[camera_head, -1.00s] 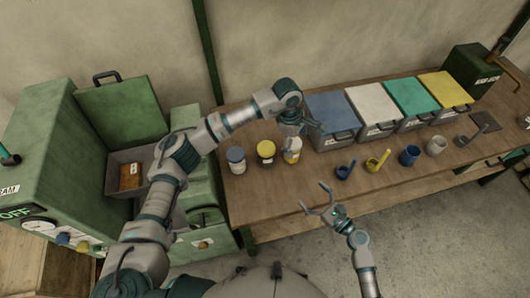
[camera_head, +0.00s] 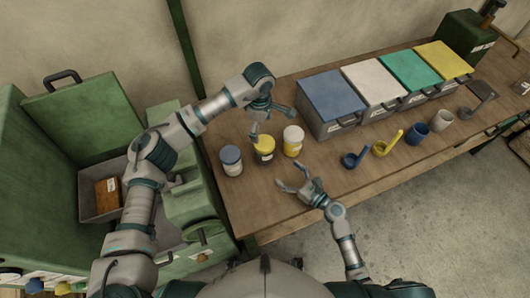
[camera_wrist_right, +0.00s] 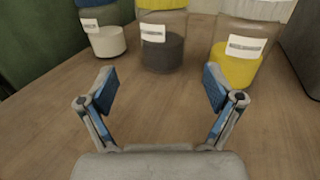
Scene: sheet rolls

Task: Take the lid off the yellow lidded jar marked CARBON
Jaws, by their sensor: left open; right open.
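The yellow-lidded jar (camera_head: 264,157) stands upright between two other jars; its lid (camera_head: 265,142) is on. In the right wrist view this jar (camera_wrist_right: 163,50) is the middle one, clear with dark contents; its label is too small to read. My left gripper (camera_head: 270,122) is open, just above and behind the yellow lid, one finger close to it; I cannot tell if they touch. My right gripper (camera_head: 296,181) is open and empty in front of the jars. In the right wrist view its fingers (camera_wrist_right: 160,88) point at the yellow-lidded jar, with bare table between.
A blue-lidded jar (camera_head: 231,166) stands left of it and a white-lidded jar (camera_head: 293,146) right. Boxes with blue (camera_head: 330,100), white, green and yellow lids stand farther right. A blue scoop (camera_head: 354,159) and yellow scoop (camera_head: 387,143) lie in front. The green machine (camera_head: 195,200) is left.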

